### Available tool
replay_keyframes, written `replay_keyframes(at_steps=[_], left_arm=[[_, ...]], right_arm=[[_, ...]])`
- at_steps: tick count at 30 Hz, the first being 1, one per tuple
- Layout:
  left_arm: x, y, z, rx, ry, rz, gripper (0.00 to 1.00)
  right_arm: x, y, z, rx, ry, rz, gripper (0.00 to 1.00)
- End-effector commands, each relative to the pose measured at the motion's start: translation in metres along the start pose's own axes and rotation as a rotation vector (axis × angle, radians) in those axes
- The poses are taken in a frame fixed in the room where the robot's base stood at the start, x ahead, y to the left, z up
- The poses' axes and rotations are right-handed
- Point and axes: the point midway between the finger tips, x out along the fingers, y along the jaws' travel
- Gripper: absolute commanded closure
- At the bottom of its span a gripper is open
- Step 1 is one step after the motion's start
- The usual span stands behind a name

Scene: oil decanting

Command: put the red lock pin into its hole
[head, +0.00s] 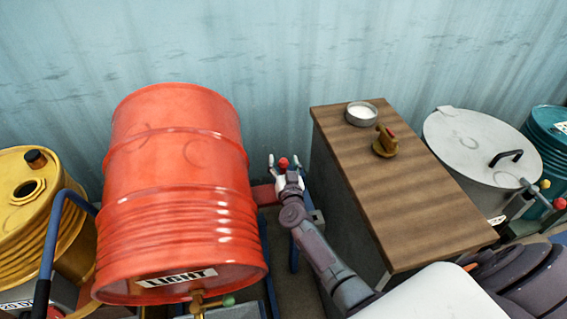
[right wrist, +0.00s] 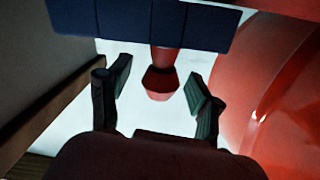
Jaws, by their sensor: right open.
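The red lock pin (head: 283,162) shows as a small red knob just right of the red drum. In the right wrist view the pin (right wrist: 159,84) hangs centrally below a dark blue bar. My right gripper (head: 285,172) is open, with one finger on each side of the knob. In the right wrist view the gripper (right wrist: 160,88) shows a clear gap between each finger pad and the pin. I cannot make out the pin's hole, or whether the pin sits in it. My left gripper is out of view.
The large red drum (head: 180,185) lies tilted on a blue frame (head: 270,260), close to my right gripper. A wooden-topped cabinet (head: 400,190) stands to the right, bearing a round tin (head: 361,114) and a brass fitting (head: 384,146). A yellow drum (head: 30,215) is at left.

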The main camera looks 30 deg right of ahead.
Motion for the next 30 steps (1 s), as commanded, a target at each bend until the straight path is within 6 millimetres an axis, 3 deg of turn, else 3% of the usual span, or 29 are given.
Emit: replay_keyframes(at_steps=[5,15,21,30], left_arm=[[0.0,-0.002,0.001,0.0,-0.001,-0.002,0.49],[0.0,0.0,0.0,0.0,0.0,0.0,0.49],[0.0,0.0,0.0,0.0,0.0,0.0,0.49],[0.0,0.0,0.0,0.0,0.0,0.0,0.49]], right_arm=[[-0.01,-0.001,0.001,0.001,-0.002,-0.001,0.36],[-0.078,0.0,0.002,0.001,-0.003,0.001,0.36],[-0.109,0.0,0.001,0.0,-0.001,0.001,0.36],[-0.12,0.0,0.0,-0.001,0.0,0.0,0.36]])
